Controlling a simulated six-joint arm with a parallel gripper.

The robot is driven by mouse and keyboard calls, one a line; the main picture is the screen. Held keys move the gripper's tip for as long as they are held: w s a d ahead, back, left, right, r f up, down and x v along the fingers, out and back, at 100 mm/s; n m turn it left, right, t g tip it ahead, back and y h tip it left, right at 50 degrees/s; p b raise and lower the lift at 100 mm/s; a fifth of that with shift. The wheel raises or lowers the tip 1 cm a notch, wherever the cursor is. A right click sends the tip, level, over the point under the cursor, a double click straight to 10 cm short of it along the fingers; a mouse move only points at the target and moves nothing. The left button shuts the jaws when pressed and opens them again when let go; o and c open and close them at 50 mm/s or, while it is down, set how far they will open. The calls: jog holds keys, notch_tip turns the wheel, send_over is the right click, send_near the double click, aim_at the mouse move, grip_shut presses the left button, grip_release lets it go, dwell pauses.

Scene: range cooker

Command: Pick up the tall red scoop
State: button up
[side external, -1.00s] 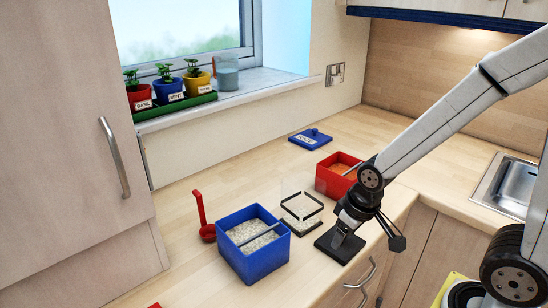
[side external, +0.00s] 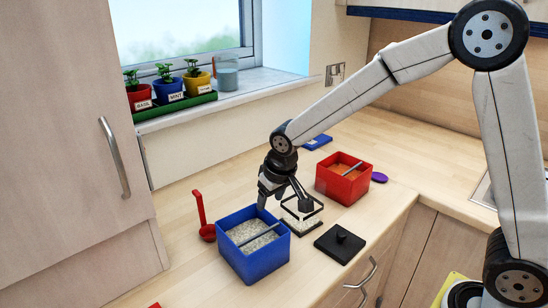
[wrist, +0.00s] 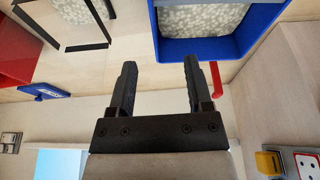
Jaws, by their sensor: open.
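The tall red scoop (side external: 202,218) stands upright on the counter, left of the blue box, with its bowl low and its handle pointing up. In the wrist view a red strip of it (wrist: 217,78) shows beside the right finger, just below the blue box. My gripper (side external: 284,201) is open and empty, above the counter near the back right corner of the blue box and the clear container. It is to the right of the scoop and apart from it. In the wrist view nothing is between the gripper's fingers (wrist: 160,78).
The blue box (side external: 252,258) of pale grains stands beside the scoop. A clear black-edged container (side external: 301,222), a black knobbed lid (side external: 341,248), a red box (side external: 343,189), a purple lid (side external: 379,177) and a blue lid (side external: 317,142) are to the right. A cupboard (side external: 75,130) rises at left.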

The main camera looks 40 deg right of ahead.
jog(key=r+t, duration=0.1)
send_over(200, 198)
jog(key=s, duration=0.2)
jog(key=shift+r+m, duration=0.2)
jog(key=shift+m, duration=0.1)
jog(key=shift+x, duration=1.3)
jog(key=shift+f, duration=0.1)
jog(key=shift+x, duration=2.5)
grip_shut()
